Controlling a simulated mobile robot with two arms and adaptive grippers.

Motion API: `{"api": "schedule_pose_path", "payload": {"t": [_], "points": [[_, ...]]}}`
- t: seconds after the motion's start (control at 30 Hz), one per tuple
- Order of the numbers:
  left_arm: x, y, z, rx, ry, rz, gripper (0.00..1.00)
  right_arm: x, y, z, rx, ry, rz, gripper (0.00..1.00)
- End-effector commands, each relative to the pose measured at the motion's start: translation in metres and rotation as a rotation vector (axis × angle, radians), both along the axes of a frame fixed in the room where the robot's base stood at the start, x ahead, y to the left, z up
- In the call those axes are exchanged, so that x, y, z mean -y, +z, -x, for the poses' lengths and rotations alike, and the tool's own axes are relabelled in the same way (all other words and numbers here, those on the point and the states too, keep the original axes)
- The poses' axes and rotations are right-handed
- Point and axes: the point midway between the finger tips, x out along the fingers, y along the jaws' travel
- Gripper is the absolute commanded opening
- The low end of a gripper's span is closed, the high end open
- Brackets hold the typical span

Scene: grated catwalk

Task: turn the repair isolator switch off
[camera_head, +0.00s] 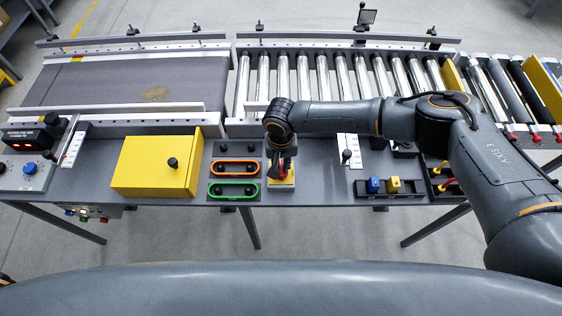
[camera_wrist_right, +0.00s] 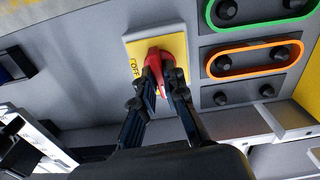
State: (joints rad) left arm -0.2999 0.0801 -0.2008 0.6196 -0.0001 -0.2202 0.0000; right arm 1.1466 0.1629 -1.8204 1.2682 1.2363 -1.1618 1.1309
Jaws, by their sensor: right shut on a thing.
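The isolator switch is a red rotary handle (camera_wrist_right: 158,62) on a yellow plate (camera_wrist_right: 133,47) with an "OFF" label, seen in the right wrist view. In the head view the yellow plate (camera_head: 281,182) shows right of the orange and green framed panels, and the red handle is mostly hidden by my arm. My right gripper (camera_wrist_right: 163,76) has its two dark fingers on either side of the red handle and is shut on it. It also shows in the head view (camera_head: 283,170), reaching down over the plate. My left gripper is not in view.
A yellow box (camera_head: 150,165) stands left of an orange-framed control (camera_head: 234,168) and a green-framed control (camera_head: 234,190). A holder with a blue block (camera_head: 374,184) and a yellow block (camera_head: 393,184) is to the right. A roller conveyor (camera_head: 320,80) runs behind.

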Motion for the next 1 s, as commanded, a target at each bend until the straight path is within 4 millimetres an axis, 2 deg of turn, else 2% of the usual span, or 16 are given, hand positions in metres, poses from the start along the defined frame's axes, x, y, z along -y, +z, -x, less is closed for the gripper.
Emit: {"api": "schedule_pose_path", "payload": {"t": [0.03, 0.23, 1.0], "points": [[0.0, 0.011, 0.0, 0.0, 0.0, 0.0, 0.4, 0.0, 0.003, 0.003, -0.008, 0.023, -0.003, 0.0], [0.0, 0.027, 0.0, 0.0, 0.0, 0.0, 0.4, 0.001, 0.002, 0.003, -0.008, 0.187, 0.0, 0.0], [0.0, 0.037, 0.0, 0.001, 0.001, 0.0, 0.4, 0.001, 0.0, 0.0, -0.002, 0.923, 0.001, 0.0]]}}
